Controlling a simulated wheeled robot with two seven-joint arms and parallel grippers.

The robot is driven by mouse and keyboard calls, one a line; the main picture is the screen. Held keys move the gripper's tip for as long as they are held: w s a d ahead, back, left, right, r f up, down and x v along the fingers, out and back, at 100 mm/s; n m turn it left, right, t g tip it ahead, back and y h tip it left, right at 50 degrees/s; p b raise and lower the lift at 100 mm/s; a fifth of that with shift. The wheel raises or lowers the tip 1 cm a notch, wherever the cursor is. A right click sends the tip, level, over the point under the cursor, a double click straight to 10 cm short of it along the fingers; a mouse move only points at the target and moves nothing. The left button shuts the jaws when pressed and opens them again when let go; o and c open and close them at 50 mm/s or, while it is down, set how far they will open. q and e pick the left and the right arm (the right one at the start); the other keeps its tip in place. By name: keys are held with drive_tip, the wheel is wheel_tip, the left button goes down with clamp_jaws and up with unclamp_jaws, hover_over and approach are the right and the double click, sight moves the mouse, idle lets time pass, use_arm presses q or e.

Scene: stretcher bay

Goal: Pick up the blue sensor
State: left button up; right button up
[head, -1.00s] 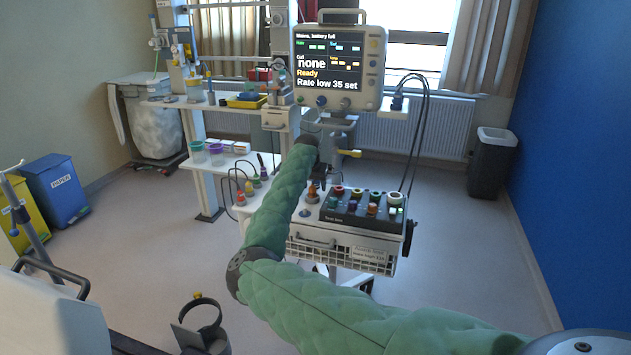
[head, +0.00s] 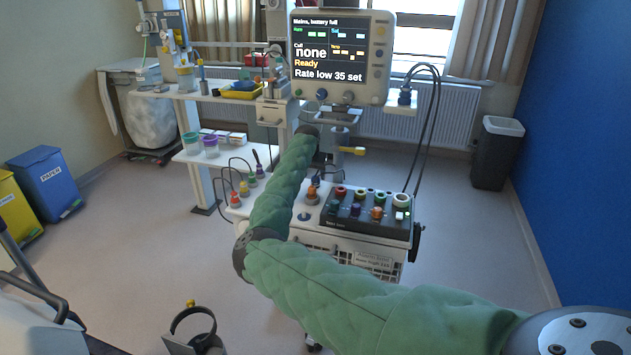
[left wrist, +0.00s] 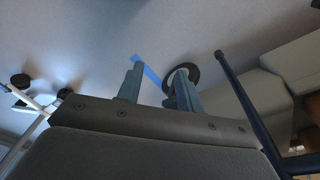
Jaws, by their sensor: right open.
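A small blue-topped piece (head: 315,181) stands on the cart, behind an orange-topped one (head: 312,194). It may be the blue sensor, but it is too small to be sure. My right gripper (head: 318,166) is open, just above this spot and partly hidden by my green forearm. I cannot tell whether it touches anything. My left gripper (left wrist: 156,88) shows in the left wrist view, with its two fingers apart and nothing between them but floor and a blue strip behind.
A black box (head: 345,221) with several coloured rings and plugs stands on the cart's right. Cabled red, yellow and green pieces (head: 244,187) stand on its left. A monitor (head: 342,60) is above. A yellow tray (head: 240,95) lies on the bench.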

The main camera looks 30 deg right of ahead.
sight(315, 178)
drive_tip(key=p+x, duration=0.2)
drive_tip(key=x, duration=0.2)
drive_tip(key=shift+w+d+f, duration=0.1)
drive_tip(key=shift+w+d, duration=0.05)
drive_tip(key=shift+w, duration=0.1)
drive_tip(key=shift+f, duration=0.3)
use_arm(q)
wheel_tip(315, 178, down, 7)
drive_tip(key=s+a, duration=0.1)
drive_tip(key=shift+s+a, duration=0.25)
use_arm(e)
drive_tip(key=shift+r, duration=0.1)
drive_tip(key=c, duration=1)
